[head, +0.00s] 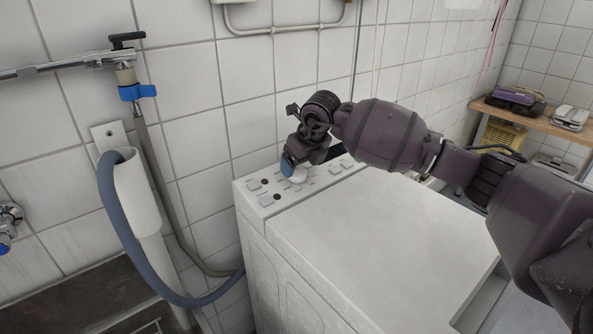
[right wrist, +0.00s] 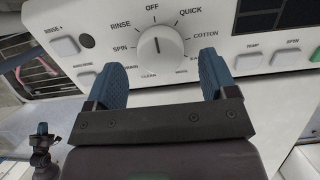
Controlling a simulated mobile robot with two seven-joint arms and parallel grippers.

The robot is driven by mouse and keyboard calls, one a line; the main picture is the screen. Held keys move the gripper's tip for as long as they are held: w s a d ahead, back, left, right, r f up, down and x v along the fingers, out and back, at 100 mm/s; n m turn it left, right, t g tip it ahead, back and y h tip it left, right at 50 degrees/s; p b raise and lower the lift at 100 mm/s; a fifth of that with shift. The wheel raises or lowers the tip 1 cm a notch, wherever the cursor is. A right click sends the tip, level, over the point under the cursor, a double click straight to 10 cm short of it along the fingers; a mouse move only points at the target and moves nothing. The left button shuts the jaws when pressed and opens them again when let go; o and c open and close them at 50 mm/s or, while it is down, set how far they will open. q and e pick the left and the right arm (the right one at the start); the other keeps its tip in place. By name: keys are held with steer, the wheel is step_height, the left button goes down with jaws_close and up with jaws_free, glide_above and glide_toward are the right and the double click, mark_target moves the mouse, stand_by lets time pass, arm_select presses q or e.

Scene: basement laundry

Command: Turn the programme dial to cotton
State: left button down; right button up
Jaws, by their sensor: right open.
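The white programme dial (right wrist: 160,46) sits on the washing machine's panel in the right wrist view. Its dark mark points up, towards OFF. The COTTON label (right wrist: 206,36) is to the dial's right. My right gripper (right wrist: 163,76) is open, its two blue fingers at either side of the dial's lower part, with gaps visible. In the head view my right gripper (head: 292,165) is over the panel at the dial (head: 299,174), which it partly hides. A dark gripper with a blue tip (right wrist: 41,130), seemingly my left, shows small at the lower left of the wrist view.
The white washing machine (head: 370,235) has a clear, flat top. Several push buttons flank the dial. A blue-grey hose (head: 120,220) and a tap (head: 126,75) are on the tiled wall at left. A wooden shelf (head: 545,115) stands at back right.

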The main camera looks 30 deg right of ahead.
steer(key=shift+x, duration=1.3)
steer(key=shift+r, duration=0.1)
steer(key=c, duration=0.9)
